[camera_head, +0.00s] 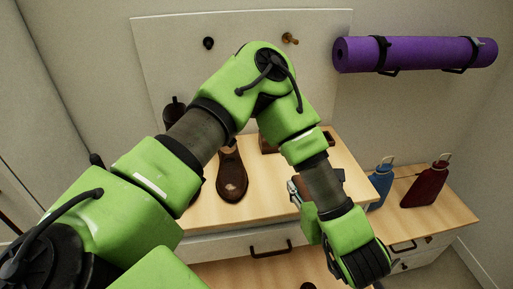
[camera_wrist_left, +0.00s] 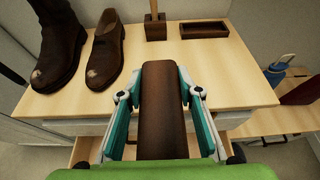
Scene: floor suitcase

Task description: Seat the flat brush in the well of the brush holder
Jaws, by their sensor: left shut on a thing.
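The flat brush (camera_wrist_left: 165,110) is a long dark brown block. In the left wrist view it lies between the teal fingers of my left gripper (camera_wrist_left: 160,95), which is shut on it. In the head view my left gripper (camera_head: 303,190) is above the bench's front right, largely hidden by my arm. A shallow brown rectangular holder with a dark well (camera_wrist_left: 204,30) sits on the bench top, ahead of and apart from the brush. Beside it on the left is a brown block with an upright piece (camera_wrist_left: 155,27). My right gripper is not in view.
A brown shoe (camera_wrist_left: 106,58) and a tall boot (camera_wrist_left: 60,45) stand on the wooden bench (camera_wrist_left: 225,75). A blue bottle (camera_head: 380,180) and a dark red bottle (camera_head: 425,183) stand on the right-hand cabinet. A purple roll (camera_head: 415,53) is on the wall. The bench top before the holder is clear.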

